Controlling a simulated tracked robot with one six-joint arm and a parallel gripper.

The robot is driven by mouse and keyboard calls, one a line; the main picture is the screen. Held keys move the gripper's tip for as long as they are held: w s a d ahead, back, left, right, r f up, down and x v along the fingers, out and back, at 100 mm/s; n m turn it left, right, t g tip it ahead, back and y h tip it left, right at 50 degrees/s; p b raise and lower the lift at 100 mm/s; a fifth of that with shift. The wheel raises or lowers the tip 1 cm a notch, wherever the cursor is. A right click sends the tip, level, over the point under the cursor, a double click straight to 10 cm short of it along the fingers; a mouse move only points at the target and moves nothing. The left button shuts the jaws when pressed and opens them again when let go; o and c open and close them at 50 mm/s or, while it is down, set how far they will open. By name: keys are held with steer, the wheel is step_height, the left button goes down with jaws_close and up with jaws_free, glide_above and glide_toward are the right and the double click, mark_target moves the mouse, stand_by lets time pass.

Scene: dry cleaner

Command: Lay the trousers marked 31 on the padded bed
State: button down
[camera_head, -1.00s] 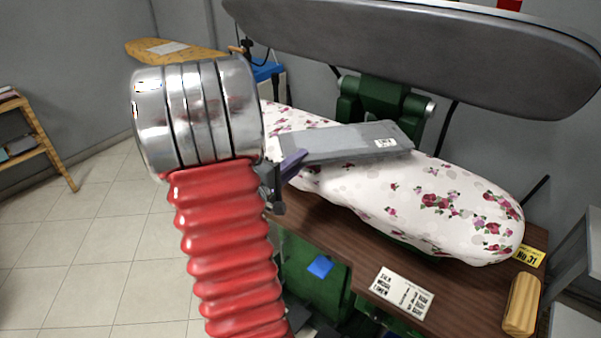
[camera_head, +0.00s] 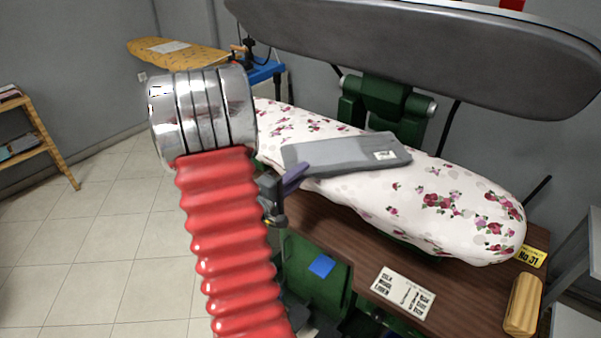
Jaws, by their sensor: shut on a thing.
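The grey folded trousers (camera_head: 345,152) lie across the floral padded bed (camera_head: 440,208), with a small white tag near their right end, too small to read. They look level and seem to touch the padding. My gripper (camera_head: 292,180), with a purple finger, is shut on the left end of the trousers, at the near left edge of the bed. My red ribbed arm sleeve and metal wrist hide part of the bed's left end, and the far finger is hidden.
A large grey press head (camera_head: 430,50) hangs open above the bed on a green hinge (camera_head: 385,105). A yellow "No 31" label (camera_head: 530,256), a wooden block (camera_head: 522,305) and a printed card (camera_head: 403,292) are on the brown table. An ironing board (camera_head: 175,52) stands behind.

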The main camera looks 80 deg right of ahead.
steer(key=c, duration=1.7)
jaws_free()
steer(key=shift+f, duration=0.1)
steer(key=shift+o, duration=0.2)
steer(key=v, duration=1.2)
steer(key=shift+w, duration=0.15)
